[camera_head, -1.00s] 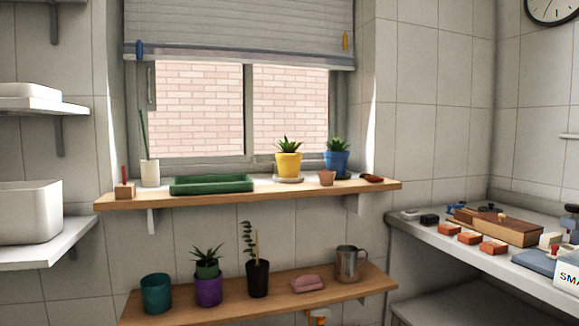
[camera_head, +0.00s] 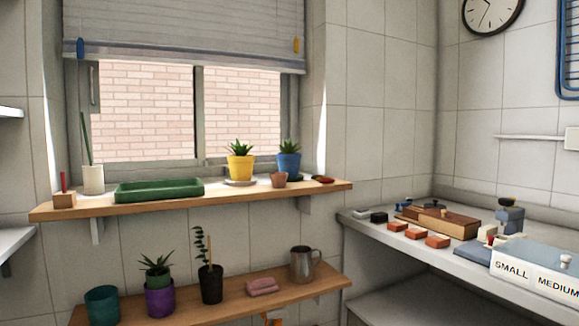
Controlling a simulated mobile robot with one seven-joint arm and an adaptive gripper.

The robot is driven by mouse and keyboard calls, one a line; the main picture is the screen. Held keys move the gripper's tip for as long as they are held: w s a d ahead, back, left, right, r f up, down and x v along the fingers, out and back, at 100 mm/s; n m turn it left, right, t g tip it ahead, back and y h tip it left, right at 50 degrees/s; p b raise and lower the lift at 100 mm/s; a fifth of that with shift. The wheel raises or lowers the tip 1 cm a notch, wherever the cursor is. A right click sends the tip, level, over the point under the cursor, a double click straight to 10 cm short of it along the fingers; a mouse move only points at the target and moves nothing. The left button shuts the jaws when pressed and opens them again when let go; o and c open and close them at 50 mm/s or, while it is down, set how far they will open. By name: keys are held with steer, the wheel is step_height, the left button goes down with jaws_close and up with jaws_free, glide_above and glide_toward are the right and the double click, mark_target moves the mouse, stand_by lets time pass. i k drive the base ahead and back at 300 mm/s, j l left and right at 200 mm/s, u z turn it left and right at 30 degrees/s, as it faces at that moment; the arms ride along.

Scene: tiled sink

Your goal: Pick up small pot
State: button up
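A small terracotta pot (camera_head: 279,180) stands upright and looks empty on the wooden upper shelf (camera_head: 75,208) below the window. It is just right of the yellow pot (camera_head: 240,169) and in front of the blue pot (camera_head: 289,164), both planted with succulents. On the lower shelf (camera_head: 240,301) stand a teal pot (camera_head: 102,306), a purple pot (camera_head: 160,301) with a succulent and a black pot (camera_head: 211,284) with a leafy stem. My gripper is not in view.
The upper shelf also holds a green tray (camera_head: 160,190), a white cup (camera_head: 93,180) and a small reddish item (camera_head: 323,179). A metal mug (camera_head: 303,265) and a pink item (camera_head: 262,287) sit below. The counter (camera_head: 400,256) at right holds several blocks and a labelled box (camera_head: 535,268).

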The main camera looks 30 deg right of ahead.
mark_target(277, 179)
steer(key=z, duration=0.4)
steer(key=i+z, duration=0.15)
steer(key=z, duration=0.65)
steer(key=i+z, duration=0.15)
steer(key=z, duration=0.3)
steer(key=i+j, duration=0.3)
steer(key=i, duration=0.2)
steer(key=i+j, duration=0.35)
steer(key=i, duration=0.15)
